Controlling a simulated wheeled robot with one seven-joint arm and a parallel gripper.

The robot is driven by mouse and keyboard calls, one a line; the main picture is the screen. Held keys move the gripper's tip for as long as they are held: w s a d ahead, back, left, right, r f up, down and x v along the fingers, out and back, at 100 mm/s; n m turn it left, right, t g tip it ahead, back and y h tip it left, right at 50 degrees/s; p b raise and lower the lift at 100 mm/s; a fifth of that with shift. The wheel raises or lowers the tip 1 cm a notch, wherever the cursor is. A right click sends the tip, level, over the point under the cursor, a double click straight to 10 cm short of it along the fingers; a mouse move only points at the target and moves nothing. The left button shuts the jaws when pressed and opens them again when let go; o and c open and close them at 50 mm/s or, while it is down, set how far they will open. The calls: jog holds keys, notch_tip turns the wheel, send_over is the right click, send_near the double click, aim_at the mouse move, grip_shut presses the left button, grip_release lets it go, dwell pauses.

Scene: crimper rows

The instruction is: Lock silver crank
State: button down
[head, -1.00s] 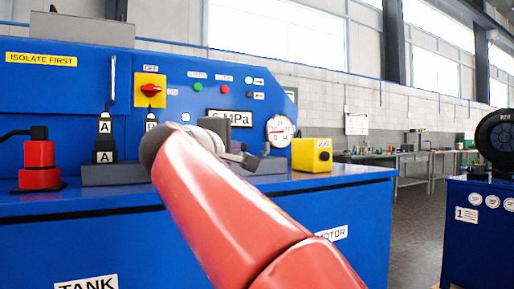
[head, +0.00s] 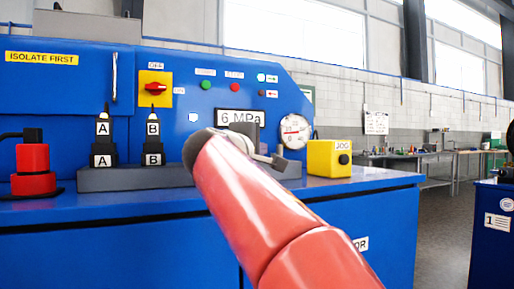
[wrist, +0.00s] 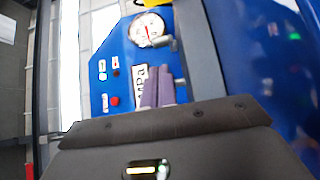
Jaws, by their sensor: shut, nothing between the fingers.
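A thin silver upright handle (head: 114,77) is on the blue cabinet front at the left in the head view. I cannot tell whether it is the silver crank, and no other crank shows clearly. My gripper (wrist: 162,88) is shut and empty in the wrist view, pointing toward the blue panel with its gauge and display. In the head view my red arm crosses the middle and hides much of the gripper and part of the bench behind it.
Black posts A (head: 103,140) and B (head: 152,140) stand on a grey block (head: 125,180). A red rotary switch (head: 155,88), a gauge (head: 295,131) and a 6 MPa display (head: 240,117) are on the panel. A yellow JOG box (head: 329,158) and red device (head: 33,167) stand on the bench.

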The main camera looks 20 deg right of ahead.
aim_at(278, 151)
jog(key=p+x, duration=0.1)
jog(key=x, duration=0.5)
